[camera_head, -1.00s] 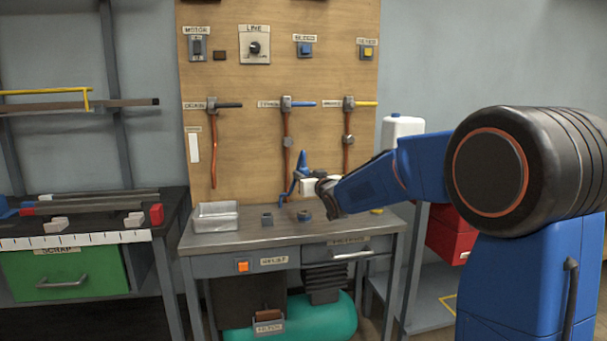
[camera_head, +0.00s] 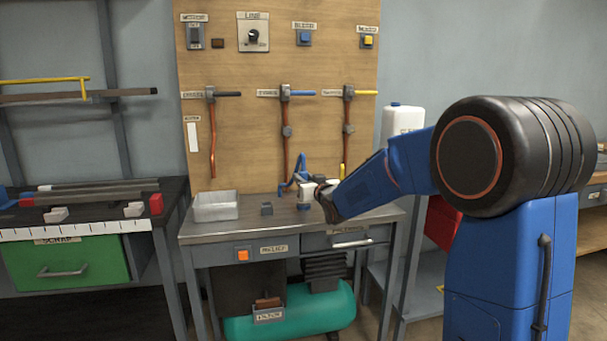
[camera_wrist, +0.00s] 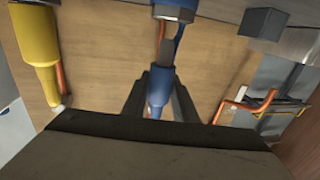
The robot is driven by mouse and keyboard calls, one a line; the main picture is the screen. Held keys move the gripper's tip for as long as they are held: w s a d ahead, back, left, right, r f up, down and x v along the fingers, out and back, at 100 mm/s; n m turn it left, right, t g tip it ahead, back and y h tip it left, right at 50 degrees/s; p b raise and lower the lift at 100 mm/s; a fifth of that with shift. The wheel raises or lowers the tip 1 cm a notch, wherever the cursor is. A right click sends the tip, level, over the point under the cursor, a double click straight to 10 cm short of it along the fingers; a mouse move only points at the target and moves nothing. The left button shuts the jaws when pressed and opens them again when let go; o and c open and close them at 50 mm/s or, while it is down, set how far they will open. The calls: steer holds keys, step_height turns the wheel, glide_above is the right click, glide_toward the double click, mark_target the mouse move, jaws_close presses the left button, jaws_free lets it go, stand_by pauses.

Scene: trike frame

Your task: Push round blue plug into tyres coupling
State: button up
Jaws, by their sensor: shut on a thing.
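A blue part, apparently the round blue plug (camera_wrist: 158,92), is between the two dark fingers of my gripper (camera_wrist: 158,88) in the wrist view. In the head view, my gripper (camera_head: 324,197) is low over the bench, with a bent blue piece (camera_head: 302,166) beside and above it. A blue fitting with a pale end (camera_wrist: 174,11) shows at the top of the wrist view, in line with the held part.
A yellow part (camera_wrist: 38,50) is at the left of the wrist view. Copper pipes with coloured handles (camera_head: 287,130) hang on the board behind.

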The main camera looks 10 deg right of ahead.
steer(key=shift+f, duration=0.4)
steer(key=shift+f, duration=2)
stand_by(1.4)
steer(key=o, duration=1.1)
steer(key=shift+o, duration=0.2)
steer(key=s+d, duration=0.3)
steer(key=s, duration=1.4)
steer(key=shift+d, duration=0.2)
